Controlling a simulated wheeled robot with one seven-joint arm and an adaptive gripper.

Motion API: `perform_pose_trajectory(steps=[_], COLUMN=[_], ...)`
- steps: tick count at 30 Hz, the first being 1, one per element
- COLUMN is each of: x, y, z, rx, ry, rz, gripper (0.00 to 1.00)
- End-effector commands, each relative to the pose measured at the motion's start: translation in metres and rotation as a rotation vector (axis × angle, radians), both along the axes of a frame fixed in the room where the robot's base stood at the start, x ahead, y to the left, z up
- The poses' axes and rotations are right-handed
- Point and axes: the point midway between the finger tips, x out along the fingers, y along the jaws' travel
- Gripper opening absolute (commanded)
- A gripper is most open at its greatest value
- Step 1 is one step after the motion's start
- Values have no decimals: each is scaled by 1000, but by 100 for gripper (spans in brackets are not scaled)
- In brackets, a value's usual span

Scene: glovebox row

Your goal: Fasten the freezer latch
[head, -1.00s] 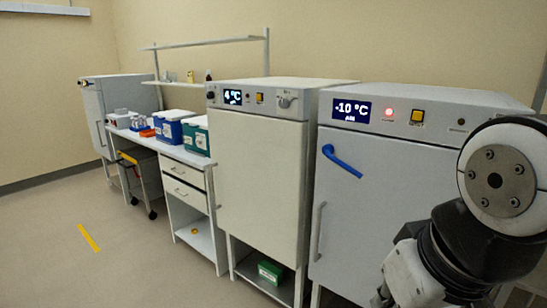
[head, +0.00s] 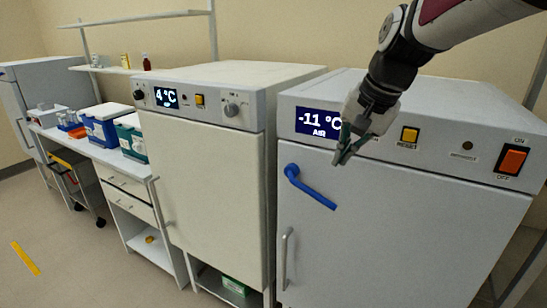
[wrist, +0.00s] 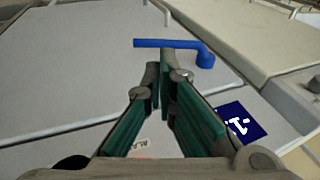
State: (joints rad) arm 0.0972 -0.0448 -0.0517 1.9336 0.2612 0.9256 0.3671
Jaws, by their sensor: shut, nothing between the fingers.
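The freezer (head: 390,215) is the white cabinet at the right, with its door looking shut. Its blue latch (head: 312,188) sits at the door's upper left, with the pivot at upper left and the lever slanting down to the right. My gripper (head: 343,158) is shut and empty, in front of the control panel's lower edge, above and right of the lever in the head view. In the wrist view the latch (wrist: 165,43) lies just beyond my fingertips (wrist: 160,65), which look apart from it. My gripper hides part of the panel beside the display.
The freezer display (head: 318,122) reads -11 °C. A reset button (head: 410,135) and a power switch (head: 512,160) are on the panel. A vertical door handle (head: 287,258) is below the latch. A 4 °C cabinet (head: 205,185) stands close at left. The floor in front is clear.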

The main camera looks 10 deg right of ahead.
Motion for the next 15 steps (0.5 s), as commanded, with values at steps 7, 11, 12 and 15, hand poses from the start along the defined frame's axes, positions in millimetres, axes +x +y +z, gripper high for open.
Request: perform_pose_trajectory(steps=[7, 11, 12, 15], x=[8, 8, 8, 9], y=[-2, -2, -2, -2], z=[1, 1, 1, 0], rx=[14, 14, 14, 14], ry=[2, 2, 2, 3], rz=[-24, -24, -24, -22], gripper=[0, 0, 0, 0])
